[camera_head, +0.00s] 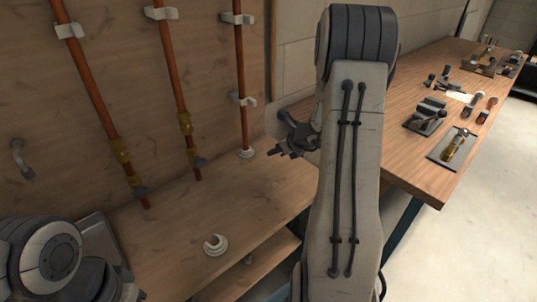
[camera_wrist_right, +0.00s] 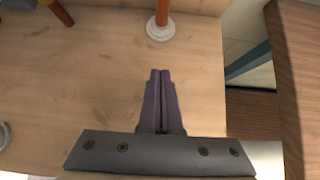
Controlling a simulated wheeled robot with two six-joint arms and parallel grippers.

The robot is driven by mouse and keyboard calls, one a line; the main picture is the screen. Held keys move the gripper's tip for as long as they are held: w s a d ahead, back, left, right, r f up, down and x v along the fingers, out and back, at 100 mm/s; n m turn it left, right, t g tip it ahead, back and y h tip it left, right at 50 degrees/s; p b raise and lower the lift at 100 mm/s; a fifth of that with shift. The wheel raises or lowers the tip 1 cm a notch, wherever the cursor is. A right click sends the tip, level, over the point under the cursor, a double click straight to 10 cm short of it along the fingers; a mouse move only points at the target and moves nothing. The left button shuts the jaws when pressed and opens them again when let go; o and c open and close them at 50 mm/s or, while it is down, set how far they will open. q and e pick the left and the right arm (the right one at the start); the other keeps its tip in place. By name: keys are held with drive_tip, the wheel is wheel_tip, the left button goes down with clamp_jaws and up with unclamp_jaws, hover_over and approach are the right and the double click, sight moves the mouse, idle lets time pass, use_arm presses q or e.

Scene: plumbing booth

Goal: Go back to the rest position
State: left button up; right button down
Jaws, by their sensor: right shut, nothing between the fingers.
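My right gripper (camera_head: 286,149) is partly hidden behind my right arm in the head view and hangs near the wooden panel, above the shelf edge. In the right wrist view the same gripper (camera_wrist_right: 160,75) has its two fingers together with nothing between them, over the wooden shelf (camera_wrist_right: 100,90). My left arm shows at the lower left of the head view; its gripper is not visible.
Copper pipes (camera_head: 172,80) with white clips run down the wooden wall panel. A white pipe flange (camera_head: 215,244) sits on the shelf. A workbench (camera_head: 420,70) with several tools and fittings stands at the right. Open floor (camera_head: 480,200) lies beside it.

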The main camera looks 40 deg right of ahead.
drive_tip(key=s+a+r+n+g+y+p, duration=0.1)
drive_tip(key=s+a+r+n+g+y, duration=0.15)
drive_tip(key=a+n, duration=0.5)
drive_tip(key=s+a+r+n+g+y+p, duration=0.1)
drive_tip(key=a+r+n, duration=0.25)
drive_tip(key=a, duration=0.75)
drive_tip(key=s+a+r+n+g+y, duration=0.1)
drive_tip(key=s+a+r+n+y, duration=0.1)
drive_tip(key=a+n, duration=0.55)
drive_tip(key=s+a+r+n+g+h+p, duration=0.25)
drive_tip(key=s+a+n+g, duration=0.25)
drive_tip(key=s+a+n, duration=0.8)
drive_tip(key=s+d+r+n+h, duration=0.2)
drive_tip(key=s+d+n+h, duration=0.1)
drive_tip(key=s+n, duration=0.7)
drive_tip(key=shift+s, duration=0.2)
drive_tip(key=shift+n+t, duration=0.25)
